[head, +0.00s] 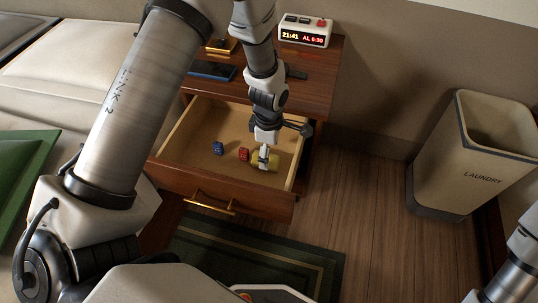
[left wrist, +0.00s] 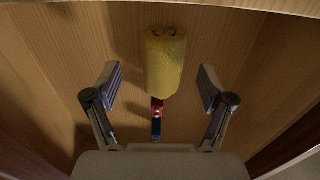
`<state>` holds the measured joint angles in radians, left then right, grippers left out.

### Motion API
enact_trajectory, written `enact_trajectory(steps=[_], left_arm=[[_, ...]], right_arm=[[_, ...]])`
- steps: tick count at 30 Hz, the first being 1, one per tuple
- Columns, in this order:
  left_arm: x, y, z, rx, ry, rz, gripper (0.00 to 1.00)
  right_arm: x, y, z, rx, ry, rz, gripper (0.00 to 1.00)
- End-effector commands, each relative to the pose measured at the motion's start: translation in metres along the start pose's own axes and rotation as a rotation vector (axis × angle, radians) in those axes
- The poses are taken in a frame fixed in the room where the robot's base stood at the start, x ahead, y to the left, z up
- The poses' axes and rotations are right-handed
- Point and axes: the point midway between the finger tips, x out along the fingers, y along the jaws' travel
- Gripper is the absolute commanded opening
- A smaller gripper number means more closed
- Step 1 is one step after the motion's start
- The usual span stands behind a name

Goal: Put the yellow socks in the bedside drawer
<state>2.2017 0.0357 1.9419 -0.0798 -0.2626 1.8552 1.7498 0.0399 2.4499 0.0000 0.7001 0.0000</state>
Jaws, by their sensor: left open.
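The yellow socks (head: 271,162), a rolled bundle, lie inside the open bedside drawer (head: 180,183), near its right side. In the left wrist view the yellow socks (left wrist: 165,62) rest on the wooden drawer floor. My left gripper (head: 264,154) reaches down into the drawer at the socks. In the left wrist view my left gripper (left wrist: 160,82) is open, with a finger on either side of the bundle and visible gaps between. Part of my right arm shows at the lower right of the head view, but its gripper is out of view.
A blue die (head: 218,148) and a red die (head: 243,154) lie in the drawer left of the socks. A phone (head: 211,70) and an alarm clock (head: 304,32) are on the nightstand top. A laundry bin (head: 478,165) stands at the right. A green rug (head: 215,250) lies below.

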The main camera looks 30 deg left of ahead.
Motion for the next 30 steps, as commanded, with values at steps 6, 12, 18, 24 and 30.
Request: enact_trajectory(steps=[6,12,18,24,30], left_arm=[[-0.062,0.001,0.0,0.0,-0.001,0.003,0.82],[-0.084,0.0,0.0,0.0,0.0,0.001,0.82],[-0.084,0.0,0.0,0.0,0.0,0.0,0.82],[-0.085,0.0,0.0,0.0,0.0,0.0,0.82],[-0.11,0.0,0.0,0.002,0.0,0.001,0.82]], right_arm=[[-0.024,0.0,0.0,0.0,0.0,0.0,0.87],[-0.029,0.0,0.0,0.0,0.0,0.0,0.87],[-0.029,0.0,0.0,0.0,0.0,0.0,0.87],[-0.029,0.0,0.0,0.0,0.0,0.0,0.87],[-0.055,0.0,0.0,0.0,0.0,0.0,0.87]])
